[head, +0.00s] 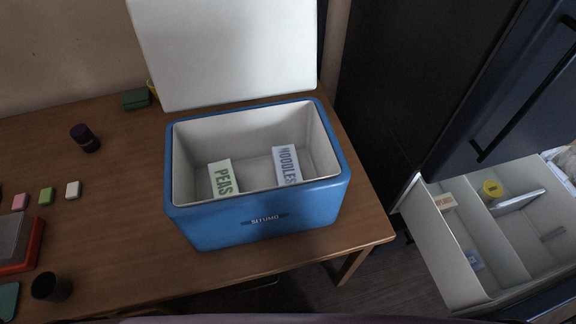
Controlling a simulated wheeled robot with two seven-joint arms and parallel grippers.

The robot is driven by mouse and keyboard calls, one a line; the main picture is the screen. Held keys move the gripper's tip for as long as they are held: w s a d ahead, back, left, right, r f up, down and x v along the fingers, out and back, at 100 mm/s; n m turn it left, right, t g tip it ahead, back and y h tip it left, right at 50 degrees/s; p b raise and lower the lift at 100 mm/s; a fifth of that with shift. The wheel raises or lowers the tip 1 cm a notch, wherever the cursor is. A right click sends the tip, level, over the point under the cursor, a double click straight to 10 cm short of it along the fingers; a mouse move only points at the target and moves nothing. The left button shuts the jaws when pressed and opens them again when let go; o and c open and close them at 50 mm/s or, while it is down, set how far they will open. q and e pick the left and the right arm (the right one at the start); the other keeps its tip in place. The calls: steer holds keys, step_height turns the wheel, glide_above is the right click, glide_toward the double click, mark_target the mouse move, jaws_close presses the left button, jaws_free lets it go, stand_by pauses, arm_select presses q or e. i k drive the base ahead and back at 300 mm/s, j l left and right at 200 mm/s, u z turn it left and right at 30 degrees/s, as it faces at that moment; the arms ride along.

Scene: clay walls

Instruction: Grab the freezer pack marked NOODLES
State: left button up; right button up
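The freezer pack marked NOODLES (287,166) is a white pack with dark blue letters. It is inside the blue cooler box (215,232), toward the right of its white interior, its label facing up and its lower end close to the front wall. A second pack marked PEAS (223,179), white with green letters, is to its left, with a gap between them. The cooler's white lid (225,50) is raised at the back. Neither of my grippers is in the head view.
The cooler stands on a brown wooden table (120,235), near its right edge. A dark jar (85,138), a green box (136,99), a dark cup (50,287) and small coloured blocks (46,194) are to the left. At right, a drawer (455,250) stands open below a dark fridge.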

mark_target(286, 168)
steer(key=k+u, duration=0.3)
steer(key=u, duration=0.2)
steer(key=k+u, duration=0.3)
steer(key=u, duration=0.15)
